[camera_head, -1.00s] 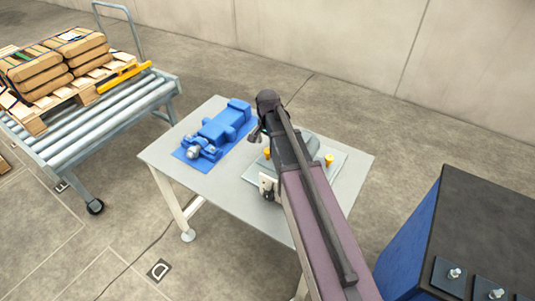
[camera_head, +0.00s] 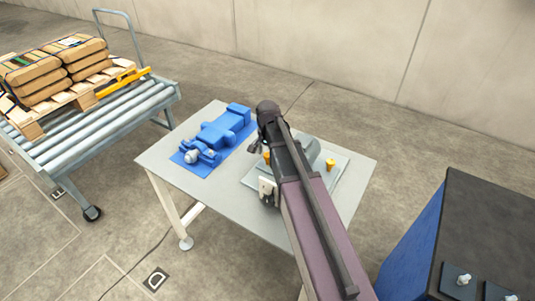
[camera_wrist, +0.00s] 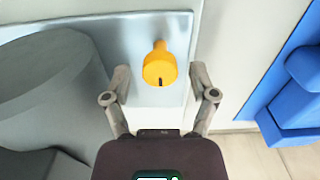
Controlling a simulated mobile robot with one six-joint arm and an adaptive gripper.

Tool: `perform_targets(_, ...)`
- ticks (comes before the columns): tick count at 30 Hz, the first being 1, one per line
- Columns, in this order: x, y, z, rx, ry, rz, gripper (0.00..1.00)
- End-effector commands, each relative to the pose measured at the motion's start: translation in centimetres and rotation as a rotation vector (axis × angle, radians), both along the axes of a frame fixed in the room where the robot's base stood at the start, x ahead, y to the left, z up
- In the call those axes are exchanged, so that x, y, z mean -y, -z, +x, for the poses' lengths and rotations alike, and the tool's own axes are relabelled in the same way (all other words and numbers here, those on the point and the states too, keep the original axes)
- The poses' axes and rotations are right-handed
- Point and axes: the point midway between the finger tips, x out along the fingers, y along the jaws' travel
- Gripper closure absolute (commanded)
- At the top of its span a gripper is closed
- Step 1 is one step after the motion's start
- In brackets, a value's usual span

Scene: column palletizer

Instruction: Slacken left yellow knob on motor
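The left yellow knob (camera_wrist: 159,66) stands on a grey plate (camera_wrist: 178,27) in the wrist view, with a dark slot on its near face. In the head view the left knob (camera_head: 266,157) is partly hidden by my arm. The grey motor (camera_wrist: 45,75) is left of the knob in the wrist view. The right yellow knob (camera_head: 330,164) shows on the other side of the motor in the head view. My gripper (camera_wrist: 160,77) is open, with one finger on each side of the left knob and visible gaps to both. Contact is not seen.
A blue device (camera_head: 222,130) lies on a blue mat (camera_head: 191,165) on the same table (camera_head: 215,185), left of the motor. A roller cart (camera_head: 110,115) with a loaded pallet stands left. A dark-topped blue cabinet (camera_head: 480,220) stands right.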

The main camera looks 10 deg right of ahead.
Motion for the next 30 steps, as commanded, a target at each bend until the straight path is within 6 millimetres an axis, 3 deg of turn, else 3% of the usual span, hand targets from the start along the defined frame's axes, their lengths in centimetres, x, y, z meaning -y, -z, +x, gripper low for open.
perform_targets(1, 0.00, 0.00, 0.00, 0.000, 0.000, 0.000, 0.51)
perform_targets(6, 0.00, 0.00, 0.00, 0.000, 0.000, 0.000, 1.00)
perform_targets(20, 0.01, 0.02, -0.02, 0.000, -0.050, 0.000, 1.00)
perform_targets(30, 0.01, 0.03, -0.04, -0.001, -0.252, 0.000, 1.00)
